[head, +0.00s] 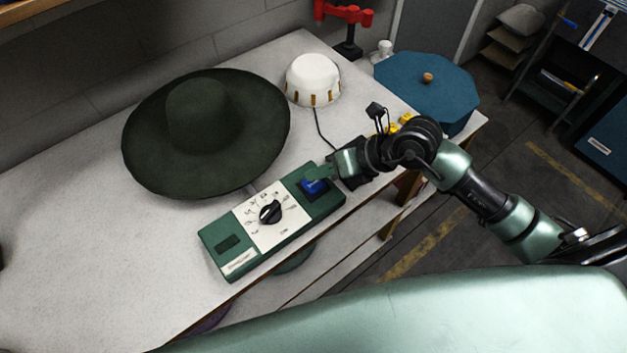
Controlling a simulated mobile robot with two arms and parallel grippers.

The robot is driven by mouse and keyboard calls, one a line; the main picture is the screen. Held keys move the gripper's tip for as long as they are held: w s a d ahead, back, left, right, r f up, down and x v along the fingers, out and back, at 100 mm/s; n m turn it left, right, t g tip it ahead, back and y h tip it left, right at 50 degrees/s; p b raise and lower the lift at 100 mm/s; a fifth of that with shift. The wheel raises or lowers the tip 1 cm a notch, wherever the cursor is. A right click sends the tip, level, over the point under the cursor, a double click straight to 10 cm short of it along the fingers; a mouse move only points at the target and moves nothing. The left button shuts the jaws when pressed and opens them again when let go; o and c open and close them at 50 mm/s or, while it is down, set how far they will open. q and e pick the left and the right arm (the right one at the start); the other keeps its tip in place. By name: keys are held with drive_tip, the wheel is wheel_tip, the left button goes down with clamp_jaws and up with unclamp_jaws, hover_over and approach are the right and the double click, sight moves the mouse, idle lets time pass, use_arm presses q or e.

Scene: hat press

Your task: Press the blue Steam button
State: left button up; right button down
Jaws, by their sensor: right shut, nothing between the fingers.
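The blue Steam button (313,186) is on the right end of a green control box (330,200) at the front edge of the table. The box also carries a white dial plate (255,232) with a black knob (270,211). My right gripper (322,174) is shut and empty. Its fingertips are right at the blue button, at its upper right side, and partly cover it. I cannot tell whether they touch it. My left gripper is out of view.
A wide dark green hat (200,105) lies behind the box. A white dome (313,78) with a cable stands at the back. A blue octagonal box (425,82) with a knob sits at the right. The table's left part (80,260) is clear.

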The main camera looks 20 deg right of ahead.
sight(318, 184)
drive_tip(key=shift+f+b, duration=0.3)
drive_tip(key=shift+f, duration=0.15)
drive_tip(key=shift+f+b, duration=0.45)
drive_tip(key=shift+f, duration=0.05)
idle(0.6)
idle(0.4)
drive_tip(key=shift+r+p, duration=0.8)
drive_tip(key=shift+r, duration=0.15)
wheel_tip(318, 184, up, 5)
drive_tip(key=p, duration=0.4)
